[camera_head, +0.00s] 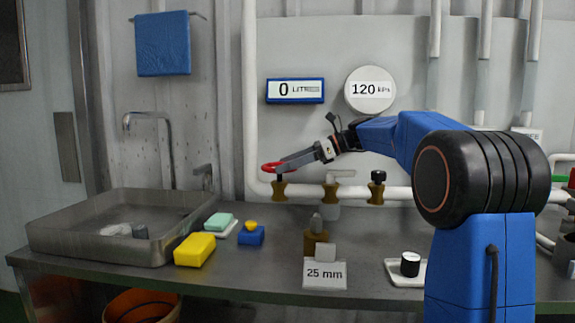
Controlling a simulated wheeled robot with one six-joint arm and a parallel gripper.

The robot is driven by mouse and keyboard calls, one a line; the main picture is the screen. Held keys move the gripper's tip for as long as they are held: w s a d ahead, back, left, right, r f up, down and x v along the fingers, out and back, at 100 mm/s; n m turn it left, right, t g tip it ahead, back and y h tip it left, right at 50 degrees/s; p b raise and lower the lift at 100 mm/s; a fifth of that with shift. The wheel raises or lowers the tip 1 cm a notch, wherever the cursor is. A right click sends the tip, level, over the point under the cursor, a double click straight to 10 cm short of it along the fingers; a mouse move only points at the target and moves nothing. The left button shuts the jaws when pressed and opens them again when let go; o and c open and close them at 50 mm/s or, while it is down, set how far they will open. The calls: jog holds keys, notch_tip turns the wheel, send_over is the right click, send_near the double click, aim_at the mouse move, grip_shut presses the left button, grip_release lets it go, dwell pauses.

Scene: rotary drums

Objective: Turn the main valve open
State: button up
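A brass valve (279,190) with a red handle (270,168) sits at the left on the white horizontal pipe. To its right are a brass valve with a white lever (341,172) and a brass valve with a black knob (378,176). No label shows which one is the main valve. My gripper (283,166) reaches in from the right, with its fingertips at the red handle and hiding part of it. I cannot tell whether the fingers are closed on the handle. A display (294,91) reads 0 litres, and a round gauge (370,89) reads 120 kPa.
A steel sink (60,240) is at the left of the counter. Vertical pipes run at the upper right.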

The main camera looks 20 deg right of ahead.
jog(key=shift+w+n+g+y, duration=0.15)
jog(key=shift+n+g+y, duration=0.05)
jog(key=shift+n+g, duration=0.45)
jog(key=shift+w+n+g+y, duration=0.2)
jog(key=shift+n+g, duration=0.35)
jog(key=shift+g, duration=0.2)
jog(key=o, duration=0.8)
jog(key=shift+o, duration=0.2)
jog(key=shift+s, duration=0.1)
